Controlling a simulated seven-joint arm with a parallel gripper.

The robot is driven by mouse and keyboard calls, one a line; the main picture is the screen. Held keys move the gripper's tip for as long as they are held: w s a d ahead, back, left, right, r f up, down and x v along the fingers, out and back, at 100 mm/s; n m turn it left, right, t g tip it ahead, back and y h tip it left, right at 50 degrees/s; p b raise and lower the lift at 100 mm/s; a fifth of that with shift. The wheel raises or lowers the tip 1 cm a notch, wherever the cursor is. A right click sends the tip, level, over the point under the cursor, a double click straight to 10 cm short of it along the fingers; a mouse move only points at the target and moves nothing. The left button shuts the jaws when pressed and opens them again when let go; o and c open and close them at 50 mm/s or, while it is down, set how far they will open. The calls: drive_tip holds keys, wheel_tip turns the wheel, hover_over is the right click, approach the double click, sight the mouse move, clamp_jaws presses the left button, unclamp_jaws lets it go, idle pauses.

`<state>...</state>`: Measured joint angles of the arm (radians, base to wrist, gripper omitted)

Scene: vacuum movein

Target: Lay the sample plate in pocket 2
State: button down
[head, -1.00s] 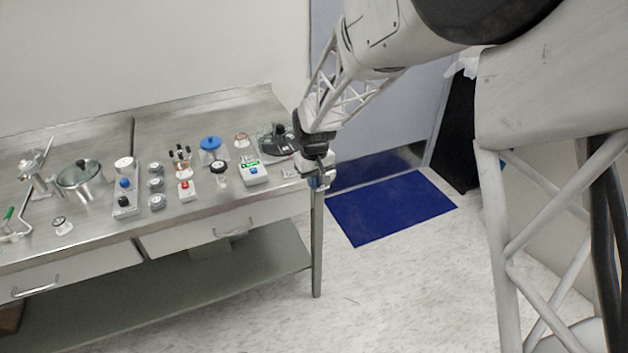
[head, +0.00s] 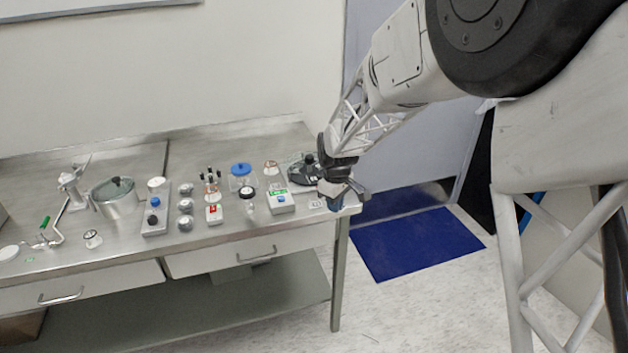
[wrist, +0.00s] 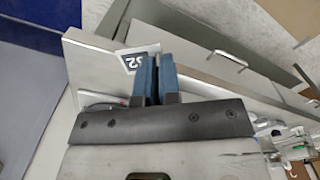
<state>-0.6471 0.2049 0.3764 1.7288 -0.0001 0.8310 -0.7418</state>
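My gripper (head: 343,203) is at the right front corner of the steel table in the head view. In the wrist view its two blue finger pads (wrist: 157,78) are close together with a narrow dark gap. I cannot tell whether anything thin is held between them. A white label (wrist: 138,58) with black characters lies on the table top beside the fingers; it also shows in the head view (head: 316,203). I cannot make out the sample plate or pocket 2 in either view.
A black device with a clear cover (head: 303,172) stands just left of my gripper. A blue mat (head: 415,243) lies on the floor right of the table.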

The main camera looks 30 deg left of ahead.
drive_tip(key=w+a+n, duration=0.1)
drive_tip(key=n, duration=0.2)
drive_tip(key=w+a+r+n, duration=0.1)
drive_tip(key=a+n, duration=0.1)
drive_tip(key=n, duration=0.2)
drive_tip(key=a+n, duration=0.1)
drive_tip(key=n, duration=0.3)
drive_tip(key=shift+w+a+r, duration=0.15)
drive_tip(key=shift+w+a, duration=0.15)
drive_tip(key=shift+w, duration=0.1)
drive_tip(key=shift+w, duration=0.1)
hover_over(314, 182)
drive_tip(key=shift+w+f, duration=0.1)
drive_tip(key=shift+f, duration=0.65)
drive_tip(key=shift+f, duration=0.1)
drive_tip(key=shift+f, duration=1.65)
drive_tip(key=shift+f, duration=0.15)
